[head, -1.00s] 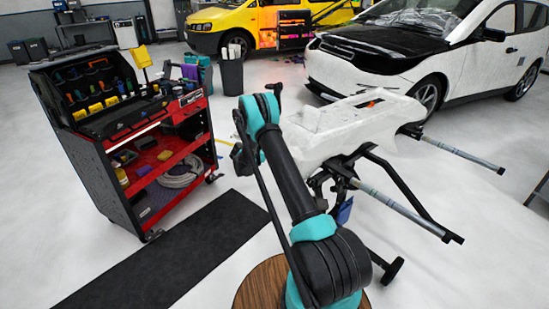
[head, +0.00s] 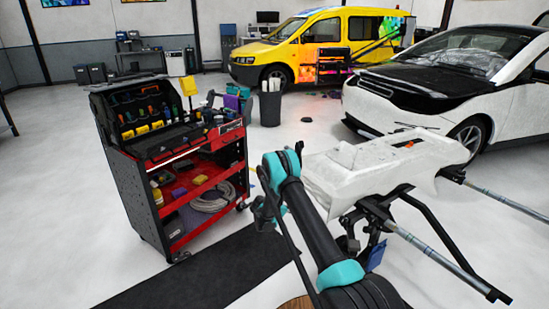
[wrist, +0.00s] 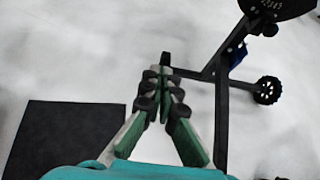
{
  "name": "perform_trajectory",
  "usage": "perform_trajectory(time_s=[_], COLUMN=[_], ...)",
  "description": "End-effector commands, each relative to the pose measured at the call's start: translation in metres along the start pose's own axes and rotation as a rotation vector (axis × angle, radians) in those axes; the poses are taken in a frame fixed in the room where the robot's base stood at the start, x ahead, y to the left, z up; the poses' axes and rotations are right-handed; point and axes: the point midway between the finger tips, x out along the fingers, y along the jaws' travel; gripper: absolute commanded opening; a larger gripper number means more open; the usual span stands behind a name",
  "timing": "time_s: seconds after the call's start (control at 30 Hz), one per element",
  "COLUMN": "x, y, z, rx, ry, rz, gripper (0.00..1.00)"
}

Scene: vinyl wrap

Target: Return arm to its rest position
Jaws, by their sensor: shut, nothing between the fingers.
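My arm (head: 318,232) reaches forward from the lower right of the head view, with teal joint covers and black links. In the wrist view my gripper (wrist: 164,75) points ahead with its dark, green-sided fingers together and nothing between them. It hangs over bare pale floor, between a dark mat and a stand's leg. In the head view the gripper is small and partly behind the arm, so its fingers are not clear there.
A red and black tool cart (head: 185,165) stands left of my arm. A dark floor mat (head: 205,275) lies before it. A work stand (head: 440,245) bearing a white panel (head: 385,165) stands close on the right. A white-and-black car (head: 470,85) and yellow van (head: 310,45) are behind.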

Motion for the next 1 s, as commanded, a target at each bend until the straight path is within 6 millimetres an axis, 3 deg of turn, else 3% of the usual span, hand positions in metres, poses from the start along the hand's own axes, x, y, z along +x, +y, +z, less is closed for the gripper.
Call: perform_trajectory(time_s=[0.23,0.47,0.7,1.0], x=[-0.028,-0.067,-0.110,-0.168], y=[-0.011,-0.037,-0.080,-0.150], z=[0.053,0.109,0.157,0.198], rx=[0.177,0.409,0.653,0.959], ry=[0.086,0.198,0.310,0.444], rz=[-0.003,-0.020,-0.059,-0.138], gripper=[0.00,0.00,0.00,0.00])
